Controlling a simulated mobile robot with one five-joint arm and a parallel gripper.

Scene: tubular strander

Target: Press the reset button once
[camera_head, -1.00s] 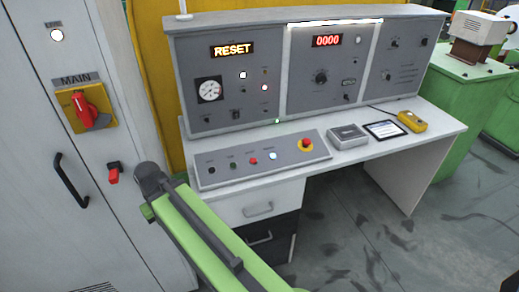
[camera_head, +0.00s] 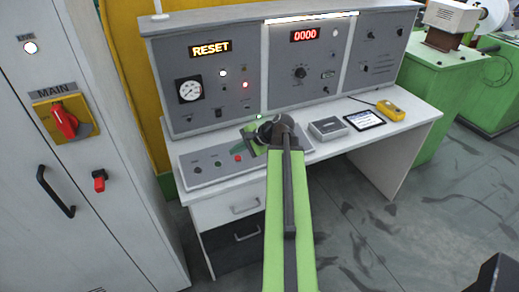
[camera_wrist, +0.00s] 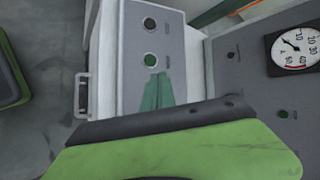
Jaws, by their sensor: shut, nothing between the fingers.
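The sloped grey button panel (camera_head: 210,180) lies on the desk in the head view. It carries two dark buttons (camera_head: 217,163) and a red button (camera_head: 238,157). The lit whitish button and the red emergency knob from the earlier frame are hidden behind my arm, and no button label is legible. My gripper (camera_head: 244,147) is shut and empty over the panel, near the red button; contact cannot be told.
A grey box (camera_head: 327,129), a tablet (camera_head: 364,120) and a yellow device (camera_head: 391,110) lie on the desk's right. A cabinet (camera_head: 90,150) with a red MAIN switch (camera_head: 65,121) stands left.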

